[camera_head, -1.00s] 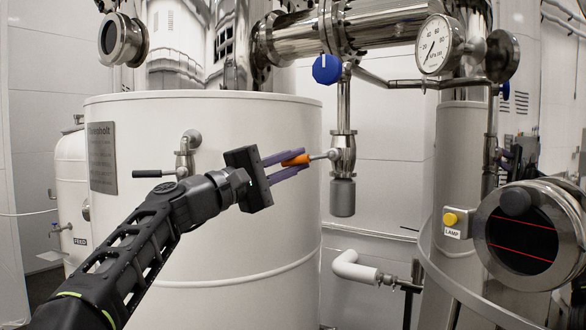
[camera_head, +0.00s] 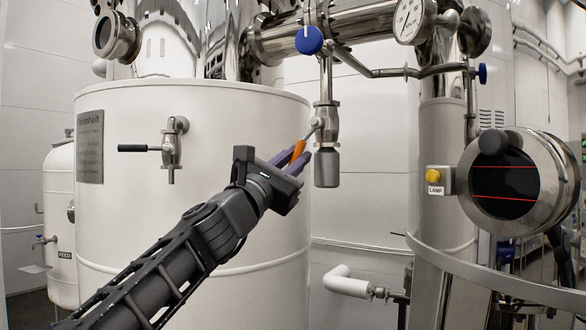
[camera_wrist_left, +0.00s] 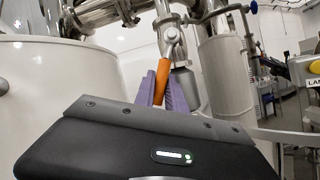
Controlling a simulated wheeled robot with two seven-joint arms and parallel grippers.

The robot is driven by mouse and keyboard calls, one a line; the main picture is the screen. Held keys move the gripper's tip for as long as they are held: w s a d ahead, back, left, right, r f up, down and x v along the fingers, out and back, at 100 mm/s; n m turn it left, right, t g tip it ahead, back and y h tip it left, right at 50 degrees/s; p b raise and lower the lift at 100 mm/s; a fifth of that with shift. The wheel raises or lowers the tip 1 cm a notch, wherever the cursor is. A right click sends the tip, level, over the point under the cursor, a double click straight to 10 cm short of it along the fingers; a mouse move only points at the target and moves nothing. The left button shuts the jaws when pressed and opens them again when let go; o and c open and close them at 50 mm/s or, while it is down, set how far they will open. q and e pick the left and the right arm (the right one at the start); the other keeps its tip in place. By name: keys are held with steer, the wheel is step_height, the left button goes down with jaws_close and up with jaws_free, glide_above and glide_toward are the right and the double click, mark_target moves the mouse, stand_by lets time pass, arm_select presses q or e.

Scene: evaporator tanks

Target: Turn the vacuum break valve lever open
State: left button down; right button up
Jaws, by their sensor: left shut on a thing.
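The vacuum break valve (camera_head: 325,122) is a steel fitting on a vertical pipe, with a grey cylinder (camera_head: 327,168) below it. Its lever has an orange grip (camera_head: 297,151) on a short steel stem and slopes steeply down and to the left from the valve. My left gripper (camera_head: 299,158) has purple fingers shut on the orange grip, which is partly hidden between them. In the left wrist view the orange lever (camera_wrist_left: 163,78) stands between the two fingers, with the steel pivot above it. My right gripper is not in view.
A large white tank (camera_head: 200,240) stands close behind my left arm, with a small black-handled tap (camera_head: 170,148) on its wall. A blue knob (camera_head: 309,40) sits above the valve. A round lamp housing (camera_head: 510,182) projects at the right. A white pipe elbow (camera_head: 345,283) is lower down.

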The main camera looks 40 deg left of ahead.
arm_select(q)
steer(key=shift+w+d+f+n+y+b, duration=0.1)
steer(key=shift+d+f+n+y+b, duration=0.15)
steer(key=shift+n, duration=0.35)
steer(key=shift+d+f+n+y+b, duration=0.15)
steer(key=shift+d+n+y, duration=0.2)
steer(key=shift+n, duration=0.25)
steer(key=shift+d+n+y+b, duration=0.1)
steer(key=shift+n+y+b, duration=0.2)
steer(key=shift+n+y, duration=0.4)
steer(key=shift+w+d+f+n+g+y+b, duration=0.1)
steer(key=shift+d+n+g+y+b, duration=0.2)
steer(key=shift+n, duration=0.45)
steer(key=shift+d+f+n+g+y+b, duration=0.1)
steer(key=shift+d+n+g+y+b, duration=0.2)
steer(key=shift+n, duration=0.45)
steer(key=shift+d+r+n+y, duration=0.15)
steer(key=shift+d+n+y, duration=0.25)
steer(key=shift+n, duration=0.4)
steer(key=c, duration=1.4)
jaws_free()
